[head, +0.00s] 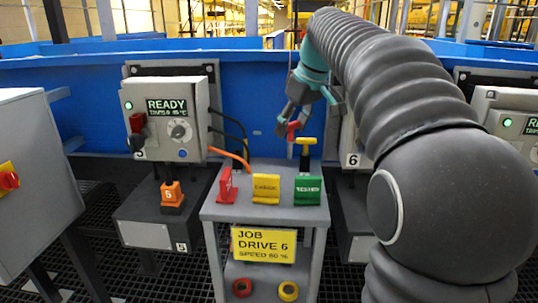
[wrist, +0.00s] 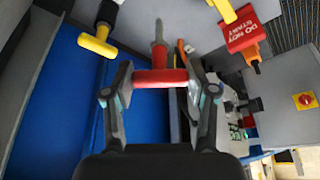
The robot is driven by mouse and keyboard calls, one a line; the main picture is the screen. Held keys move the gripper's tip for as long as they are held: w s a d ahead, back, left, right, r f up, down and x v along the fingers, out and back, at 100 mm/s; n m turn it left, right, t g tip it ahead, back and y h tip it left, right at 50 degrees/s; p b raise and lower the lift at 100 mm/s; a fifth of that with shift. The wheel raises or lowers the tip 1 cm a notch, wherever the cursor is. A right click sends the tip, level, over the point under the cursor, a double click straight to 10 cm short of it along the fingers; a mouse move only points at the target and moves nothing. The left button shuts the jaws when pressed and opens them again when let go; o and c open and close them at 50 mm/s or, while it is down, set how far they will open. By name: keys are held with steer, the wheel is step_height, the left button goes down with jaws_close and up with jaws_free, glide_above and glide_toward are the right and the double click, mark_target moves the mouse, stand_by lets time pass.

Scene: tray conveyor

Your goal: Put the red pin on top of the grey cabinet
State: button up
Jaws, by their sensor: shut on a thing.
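My gripper (head: 305,103) is shut on the red pin (head: 292,129), above the back of the grey stand. In the wrist view the red pin (wrist: 160,78) is a T-shaped red handle lying across between both fingers (wrist: 160,85), its grey shaft sticking out away from the gripper. The pin is clear of any surface. A grey cabinet (head: 35,150) with a red rotary knob on a yellow plate stands at the far left in the head view; a grey box with such a knob (wrist: 304,101) shows at the right of the wrist view.
The grey stand (head: 216,210) carries red (head: 227,186), yellow (head: 266,188) and green (head: 307,190) tags. A yellow T-handled pin (head: 306,146) stands behind the green one. The READY control box (head: 178,118) with cables is left of my gripper. A blue wall (head: 270,85) lies behind.

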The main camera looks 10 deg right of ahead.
steer(key=shift+w+a+f+b, duration=0.15)
steer(key=shift+w+a+f, duration=0.25)
steer(key=shift+a+f, duration=0.6)
steer(key=shift+w+a+f+b, duration=0.1)
steer(key=shift+w+a+f, duration=0.4)
steer(key=shift+f, duration=0.9)
steer(key=shift+w+a+f+b, duration=0.15)
steer(key=shift+w+a+f, duration=0.1)
steer(key=shift+a+f, duration=0.8)
steer(key=shift+d+f, duration=0.15)
steer(key=shift+f, duration=0.2)
steer(key=o, duration=1.2)
steer(key=shift+c, duration=0.2)
steer(key=shift+r, duration=0.1)
steer(key=shift+r, duration=0.2)
steer(key=p+v, duration=0.1)
steer(key=v, duration=1)
steer(key=shift+s+r, duration=0.2)
steer(key=shift+r, duration=0.15)
